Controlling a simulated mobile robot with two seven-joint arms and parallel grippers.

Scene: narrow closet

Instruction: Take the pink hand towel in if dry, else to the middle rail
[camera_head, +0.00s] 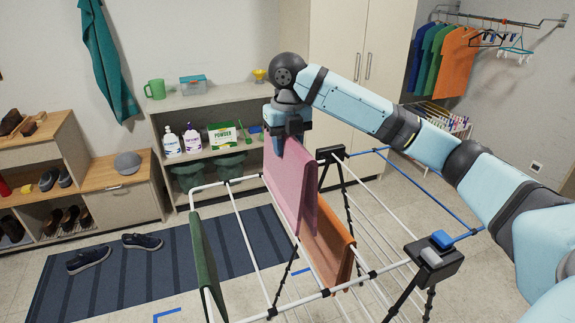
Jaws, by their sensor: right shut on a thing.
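The pink hand towel (289,184) hangs folded from my right gripper (285,142), which is shut on its top edge. The towel is upright above and across the white drying rack (238,236). I cannot tell whether it touches a rail. A dark green cloth (206,262) hangs over the rack's left outer rail. The fingertips are partly hidden by the gripper body. My left gripper is not in view.
A shelf unit (215,101) with detergent bottles and a powder box stands behind the rack. Shoes (142,241) lie on the striped mat (140,278) at left. Several rails on the rack's right side are bare. Blue and grey blocks (441,239) sit on its front hinge.

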